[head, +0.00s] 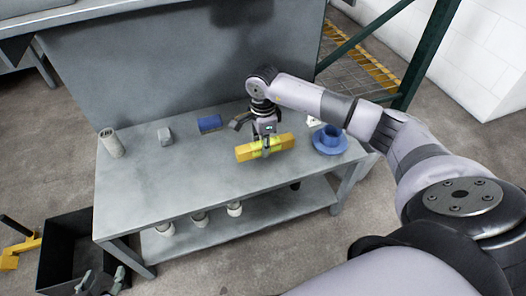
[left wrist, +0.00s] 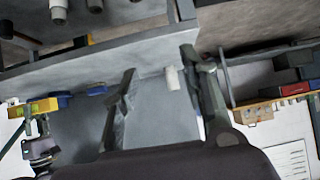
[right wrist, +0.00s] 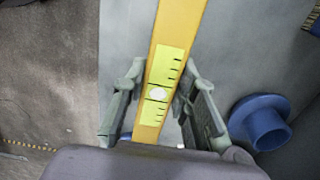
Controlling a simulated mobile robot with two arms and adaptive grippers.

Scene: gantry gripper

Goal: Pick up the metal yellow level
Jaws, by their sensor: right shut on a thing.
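The yellow level (head: 246,152) is a long bar with a lighter ruled face, at the right half of the grey workbench (head: 190,180). My right gripper (head: 265,144) comes down on its middle and is shut on it. In the right wrist view the level (right wrist: 171,50) runs between the two fingers, with a round pale spot and black marks on its face. I cannot tell whether it touches the bench top. My left gripper (head: 100,284) is low at the bottom left, away from the level; its fingers stand apart and empty in the left wrist view (left wrist: 160,75).
A blue flanged part (head: 330,140) stands right of the level. A blue box (head: 209,123), a grey block (head: 164,135) and a pale cylinder (head: 111,143) are further left on the bench. A black crate (head: 62,248) is on the floor at left. Pale cylinders sit on the lower shelf.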

